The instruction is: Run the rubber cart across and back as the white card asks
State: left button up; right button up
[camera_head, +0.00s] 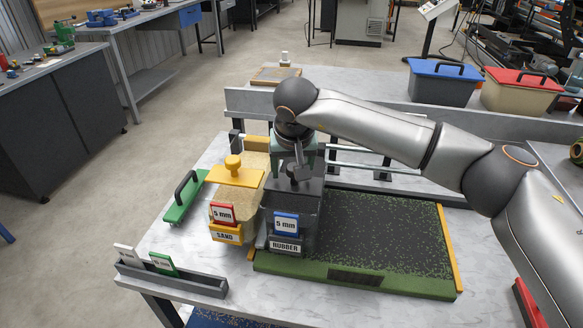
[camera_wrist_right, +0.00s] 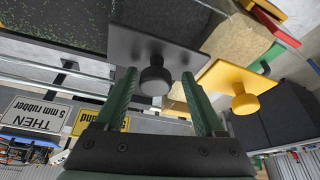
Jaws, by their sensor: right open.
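The dark rubber cart (camera_head: 288,222) stands at the left end of the speckled green-black turf bed (camera_head: 390,235). It has a RUBBER label and a blue 5 mm card (camera_head: 286,224). My right gripper (camera_head: 295,160) is over the cart; in the right wrist view its green fingers are open, one on each side of the cart's black knob (camera_wrist_right: 155,82). Contact cannot be told. The white card (camera_wrist_right: 32,115) in the right wrist view reads upside down "THEN 5 mm rubber"; a yellow card (camera_wrist_right: 87,122) beside it mentions sand. My left gripper is out of view.
The yellow-topped sand cart (camera_head: 234,178), with a red 5 mm card, stands close left of the rubber cart. Blue-lidded (camera_head: 440,85) and red-lidded (camera_head: 518,93) boxes stand behind.

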jog(key=v, duration=1.2)
jog(key=shift+r, duration=0.3)
